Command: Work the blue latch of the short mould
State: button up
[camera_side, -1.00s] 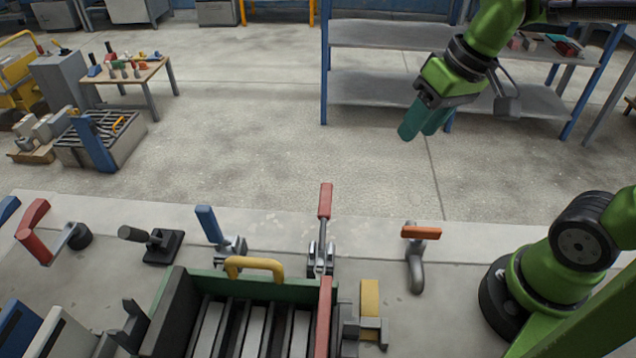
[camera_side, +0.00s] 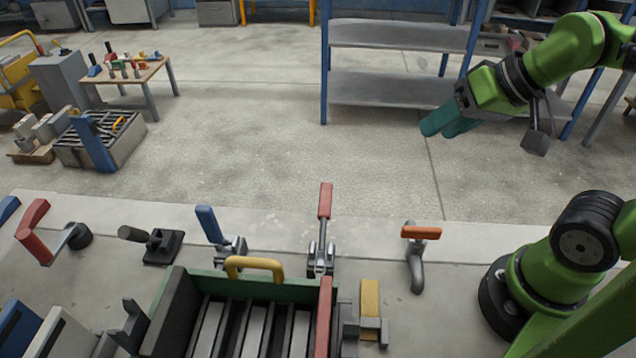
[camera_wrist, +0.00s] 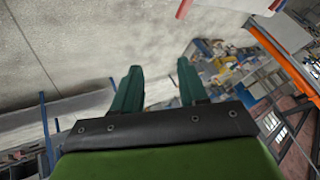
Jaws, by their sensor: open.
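The blue latch handle (camera_side: 209,224) stands raised on its metal clamp, tilted to the left, at the back edge of a slatted mould with a green rear wall (camera_side: 205,283) in the side view. A second blue handle (camera_side: 8,208) is cut off at the left edge; I cannot tell which mould it belongs to. My gripper (camera_side: 447,122) is open and empty, high up and far to the right of the blue latch. Its two teal fingers also show apart in the wrist view (camera_wrist: 157,82), with nothing between them. The blue latch is not recognisable in the wrist view.
A red-handled clamp (camera_side: 325,203) stands upright right of the blue latch. An orange-handled fitting (camera_side: 421,233), a yellow block (camera_side: 370,298) and a yellow grip (camera_side: 255,266) are nearby. A black clamp (camera_side: 162,246) stands to the left. A shelf (camera_side: 398,88) stands behind; the floor between is clear.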

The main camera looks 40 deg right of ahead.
dwell(0.3)
jog(key=w+a+r+n+g, duration=0.2)
jog(key=w+a+n+g, duration=0.25)
jog(key=w+a, duration=0.65)
jog(key=r+n+g+h, duration=0.2)
jog(key=n+h, duration=0.1)
jog(key=n, duration=0.6)
send_over(215, 239)
jog(key=shift+m, duration=0.25)
jog(key=f, duration=1.5)
jog(key=shift+w+f, duration=0.3)
jog(key=shift+f, duration=0.1)
